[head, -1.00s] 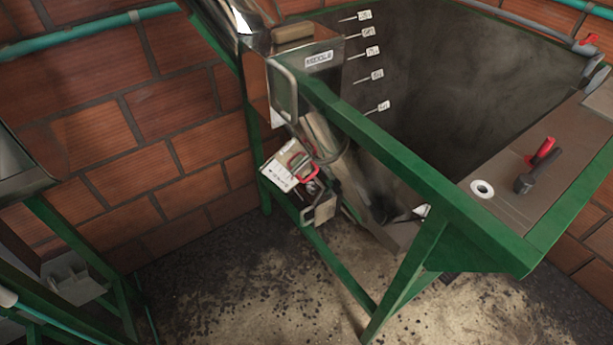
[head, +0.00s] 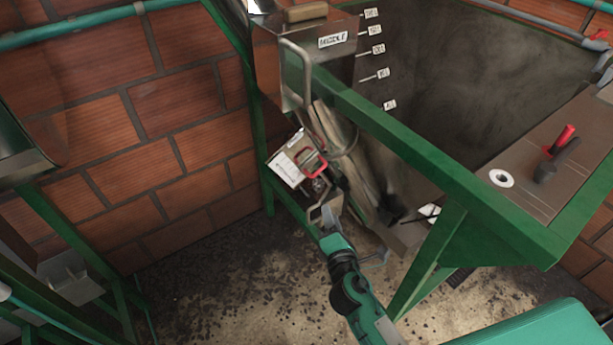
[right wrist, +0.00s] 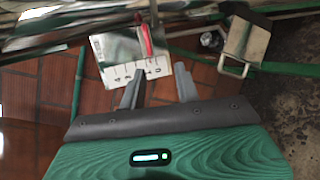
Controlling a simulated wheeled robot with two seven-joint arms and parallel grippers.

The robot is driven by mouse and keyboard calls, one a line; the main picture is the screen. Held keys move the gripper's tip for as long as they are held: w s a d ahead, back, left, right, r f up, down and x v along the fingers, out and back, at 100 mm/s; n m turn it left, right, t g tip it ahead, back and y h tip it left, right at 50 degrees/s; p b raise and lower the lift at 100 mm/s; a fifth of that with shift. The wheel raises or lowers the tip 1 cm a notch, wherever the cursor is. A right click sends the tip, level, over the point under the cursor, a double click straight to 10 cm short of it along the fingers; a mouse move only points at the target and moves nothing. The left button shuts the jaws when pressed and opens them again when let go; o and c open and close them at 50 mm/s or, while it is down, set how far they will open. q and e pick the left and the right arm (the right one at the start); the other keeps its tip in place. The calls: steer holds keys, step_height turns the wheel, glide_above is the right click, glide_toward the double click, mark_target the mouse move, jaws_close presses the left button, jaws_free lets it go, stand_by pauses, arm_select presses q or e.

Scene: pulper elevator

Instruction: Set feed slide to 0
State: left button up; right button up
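The feed slide's red handle (head: 311,164) sits by a white scale plate (head: 286,171) low on the hopper's side. In the right wrist view the red handle (right wrist: 145,40) stands over the plate (right wrist: 128,76), which carries a row of small numbers; the exact setting cannot be read. My right gripper (head: 326,207) is just below the handle in the head view. In the right wrist view its two fingers (right wrist: 160,84) are apart and empty, pointing toward the plate's lower edge. It does not hold the handle. My left gripper is not in view.
A green frame bar (head: 400,143) runs above the slide. A metal box with a loop handle (right wrist: 243,43) is right of the fingers in the wrist view. A panel (head: 530,178) with a red-and-black lever (head: 558,152) is at the right. Dark-speckled floor (head: 240,290) lies below.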

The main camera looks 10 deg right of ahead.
mark_target(320, 171)
steer(key=shift+n, duration=0.3)
steer(key=w, duration=0.4)
steer(key=w+r+p, duration=0.1)
steer(key=w, duration=0.3)
steer(key=w+d+r+p, duration=0.1)
steer(key=w, duration=0.4)
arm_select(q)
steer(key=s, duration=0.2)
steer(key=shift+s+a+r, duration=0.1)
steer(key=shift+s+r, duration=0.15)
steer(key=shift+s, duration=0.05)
arm_select(e)
steer(key=shift+w+d, duration=0.1)
steer(key=shift+w, duration=0.3)
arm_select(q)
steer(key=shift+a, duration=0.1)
arm_select(e)
jaws_close()
